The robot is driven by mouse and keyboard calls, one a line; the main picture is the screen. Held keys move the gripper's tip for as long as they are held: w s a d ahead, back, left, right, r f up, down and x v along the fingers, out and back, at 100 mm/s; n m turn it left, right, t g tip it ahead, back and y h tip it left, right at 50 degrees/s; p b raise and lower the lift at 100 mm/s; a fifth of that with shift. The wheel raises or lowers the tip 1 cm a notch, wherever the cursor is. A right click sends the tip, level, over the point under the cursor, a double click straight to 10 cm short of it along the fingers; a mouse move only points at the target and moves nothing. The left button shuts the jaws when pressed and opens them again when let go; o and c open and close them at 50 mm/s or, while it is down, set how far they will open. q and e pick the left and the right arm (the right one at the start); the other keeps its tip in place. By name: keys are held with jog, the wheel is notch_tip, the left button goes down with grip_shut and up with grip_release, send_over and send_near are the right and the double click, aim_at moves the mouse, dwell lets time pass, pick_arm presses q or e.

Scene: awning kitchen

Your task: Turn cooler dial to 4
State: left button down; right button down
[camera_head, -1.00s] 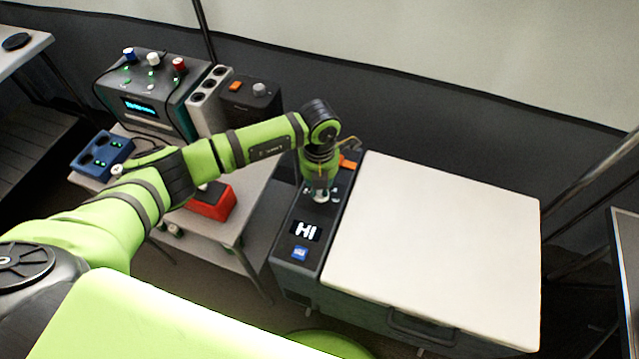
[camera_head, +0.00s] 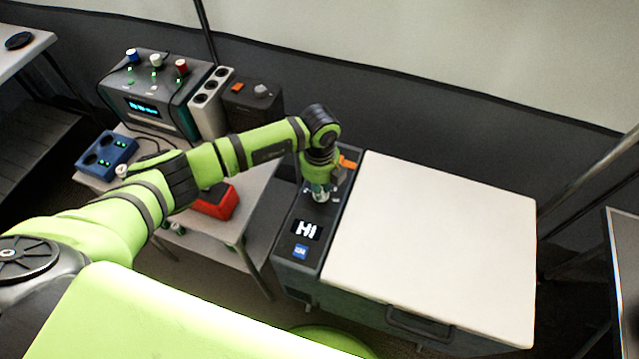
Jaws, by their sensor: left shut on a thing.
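The cooler (camera_head: 430,240) has a white lid and a dark control panel along its left side. The panel carries a display reading "HI" (camera_head: 304,230) and a blue label (camera_head: 300,251). My left gripper (camera_head: 320,192) points down onto the panel above the display, shut on the cooler dial. The dial is mostly hidden by the fingers, and its setting cannot be read. An orange part (camera_head: 347,162) shows beside the gripper at the panel's far end. My right gripper is not in view.
A small table left of the cooler holds a power unit (camera_head: 150,105) with coloured knobs, a white socket strip (camera_head: 210,98), a blue device (camera_head: 106,153) and a red box (camera_head: 217,203). A dark wall runs behind.

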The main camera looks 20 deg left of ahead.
pick_arm(q)
jog(key=shift+n, duration=0.5)
jog(key=c, duration=1.2)
grip_release()
notch_tip(320, 180, up, 12)
jog(key=shift+r, duration=0.1)
